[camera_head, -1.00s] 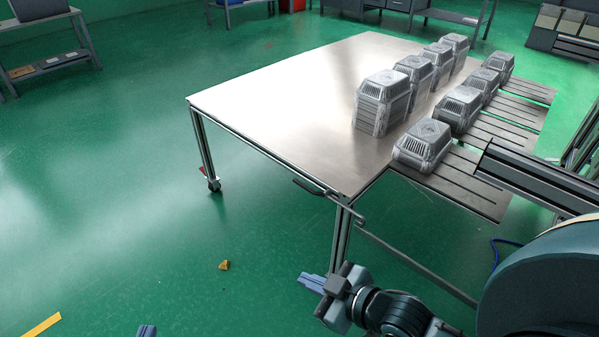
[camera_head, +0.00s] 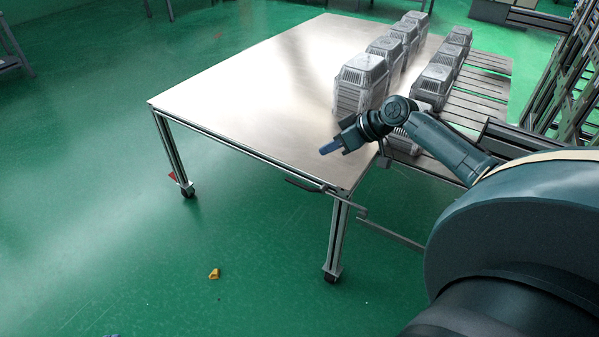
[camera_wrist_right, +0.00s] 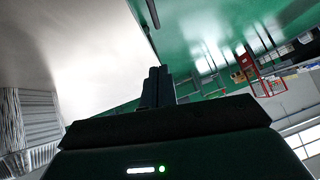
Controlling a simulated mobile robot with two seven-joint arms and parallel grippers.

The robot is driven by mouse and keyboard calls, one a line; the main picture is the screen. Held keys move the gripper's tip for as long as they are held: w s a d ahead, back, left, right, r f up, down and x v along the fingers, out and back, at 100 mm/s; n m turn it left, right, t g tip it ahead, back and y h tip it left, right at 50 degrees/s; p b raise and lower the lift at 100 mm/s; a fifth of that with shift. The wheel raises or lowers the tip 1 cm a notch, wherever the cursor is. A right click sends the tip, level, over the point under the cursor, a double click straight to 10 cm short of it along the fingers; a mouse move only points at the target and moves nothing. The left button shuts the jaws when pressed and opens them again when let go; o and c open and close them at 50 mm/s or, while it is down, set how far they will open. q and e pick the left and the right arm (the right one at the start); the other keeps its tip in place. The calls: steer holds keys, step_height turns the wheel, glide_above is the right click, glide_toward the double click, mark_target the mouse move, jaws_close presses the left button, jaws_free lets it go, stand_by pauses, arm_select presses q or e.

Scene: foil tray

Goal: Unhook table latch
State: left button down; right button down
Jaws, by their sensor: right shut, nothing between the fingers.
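The steel-topped table (camera_head: 240,100) stands in the middle of the head view. A dark bar handle (camera_head: 303,186) sits under its near edge, beside a metal latch bar (camera_head: 343,193) at the near corner. My right gripper (camera_head: 328,147) is shut and empty, with blue fingertips pointing left. It appears above the tabletop near that corner, apart from the latch. In the right wrist view, the shut fingers (camera_wrist_right: 158,86) point toward the table edge, with a dark bar (camera_wrist_right: 152,14) beyond them. Only a blue tip of my left gripper (camera_head: 111,335) shows at the bottom edge.
Several grey wrapped housings (camera_head: 361,82) stand in rows on the table's right side and on the slatted conveyor (camera_head: 478,83) beside it. The table has caster wheels (camera_head: 331,277). A small yellow piece (camera_head: 214,274) lies on the open green floor at front left.

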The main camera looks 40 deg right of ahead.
steer(key=b, duration=0.3)
glide_above(290, 179)
steer(key=s+d, duration=0.2)
steer(key=d, duration=0.1)
step_height(290, 179, down, 7)
steer(key=shift+s+a+f+b, duration=0.1)
steer(key=shift+a+f+b, duration=0.2)
steer(key=shift+f, duration=0.35)
steer(key=shift+s+a+f+b, duration=0.15)
steer(key=shift+f+b, duration=0.1)
steer(key=shift+f, duration=0.35)
steer(key=shift+a+f, duration=0.15)
steer(key=shift+f, duration=0.6)
arm_select(q)
steer(key=m+t+h, duration=0.1)
steer(key=d+m+t+h, duration=0.1)
steer(key=shift+d+r+h, duration=0.15)
steer(key=shift+d+h, duration=0.15)
steer(key=shift+h, duration=0.1)
steer(key=shift+t, duration=0.3)
